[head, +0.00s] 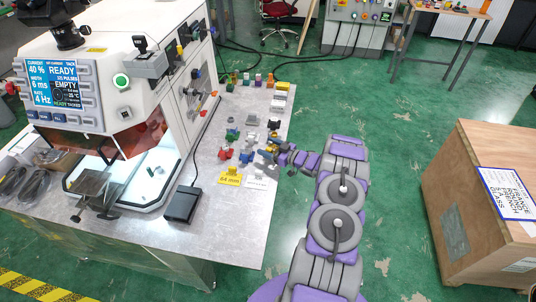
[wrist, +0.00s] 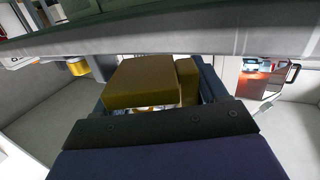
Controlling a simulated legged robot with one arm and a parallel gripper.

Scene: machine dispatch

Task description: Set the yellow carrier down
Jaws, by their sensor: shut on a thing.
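The yellow carrier (wrist: 140,86) fills the middle of the wrist view as a dull yellow block with a narrower upright part at its right end. My gripper (head: 271,151) is shut on it; dark jaw parts frame the block in the wrist view. In the head view my gripper is at the right part of the grey table (head: 228,225), among small coloured parts. The carrier is small and mostly hidden there. I cannot tell whether its underside touches the table.
A yellow 64 mm sign (head: 229,177) and a red part (head: 224,154) are close to my gripper. More small parts stand along the table's right side. The machine (head: 120,85) is at left, with a black pedal box (head: 183,204) before it. A wooden crate (head: 465,205) stands at right.

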